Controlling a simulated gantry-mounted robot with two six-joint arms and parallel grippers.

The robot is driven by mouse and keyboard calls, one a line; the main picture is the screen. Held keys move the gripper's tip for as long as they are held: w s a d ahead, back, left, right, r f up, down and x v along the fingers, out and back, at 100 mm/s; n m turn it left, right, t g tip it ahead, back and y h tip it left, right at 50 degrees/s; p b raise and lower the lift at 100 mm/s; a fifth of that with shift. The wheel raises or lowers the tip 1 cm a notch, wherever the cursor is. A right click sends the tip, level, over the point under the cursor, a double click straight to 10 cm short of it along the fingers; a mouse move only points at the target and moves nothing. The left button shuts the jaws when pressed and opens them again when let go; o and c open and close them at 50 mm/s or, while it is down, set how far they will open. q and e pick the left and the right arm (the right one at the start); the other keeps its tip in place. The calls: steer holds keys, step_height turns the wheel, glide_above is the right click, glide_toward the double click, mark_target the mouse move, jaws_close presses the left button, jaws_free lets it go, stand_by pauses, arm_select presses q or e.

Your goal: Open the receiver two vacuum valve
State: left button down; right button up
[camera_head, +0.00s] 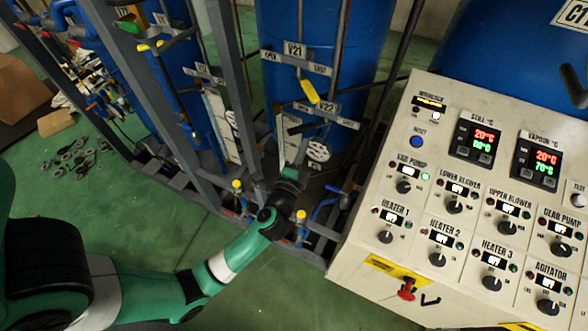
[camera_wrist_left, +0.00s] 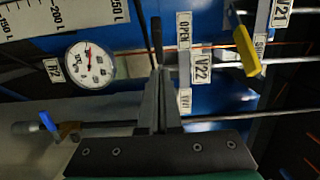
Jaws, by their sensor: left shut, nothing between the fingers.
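The label plate V22 (camera_head: 329,107) is on a rail in front of the blue receiver tank (camera_head: 375,30). In the left wrist view the V22 plate (camera_wrist_left: 203,65) stands between an OPEN plate (camera_wrist_left: 184,28) and a lower plate. A dark lever-like bar (camera_wrist_left: 157,38) lies just beyond my fingertips; I cannot tell whether they touch it. My left gripper (camera_head: 291,150) is shut and empty, below the V22 rail; its fingers also show in the left wrist view (camera_wrist_left: 160,82). A yellow handle (camera_head: 309,92) hangs below the V21 plate (camera_head: 295,50). My right gripper is not in view.
A round gauge (camera_wrist_left: 91,60) marked R2 is left of my fingers in the left wrist view. A blue-handled valve (camera_wrist_left: 48,121) is below it. The control panel (camera_head: 360,225) stands at right. Grey frame posts (camera_head: 232,80) and thin pipes crowd the left.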

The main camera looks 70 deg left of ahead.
arm_select(q)
steer(key=b+v, duration=0.1)
steer(key=v, duration=1)
steer(key=shift+b, duration=0.35)
steer(key=shift+a, duration=0.1)
steer(key=w+d+r+n+t+h, duration=0.35)
steer(key=w+r, duration=0.35)
steer(key=r, duration=0.4)
steer(key=w+d+r+n+t+h, duration=0.2)
steer(key=w+d+r+n+t, duration=0.25)
steer(key=w+r, duration=0.55)
steer(key=s+d+r+t+h+p, duration=0.2)
steer(key=s+d+r+h, duration=0.1)
steer(key=r, duration=0.8)
steer(key=s+d+r+t+h+p, duration=0.2)
steer(key=s+d+r+h+p, duration=0.1)
steer(key=r, duration=0.8)
steer(key=s+d+r+t+h+p, duration=0.2)
steer(key=s+r, duration=0.3)
steer(key=r, duration=0.6)
steer(key=shift+s+d+t+h+p, duration=0.35)
steer(key=shift+d+t+h, duration=0.25)
steer(key=shift+d+h, duration=0.2)
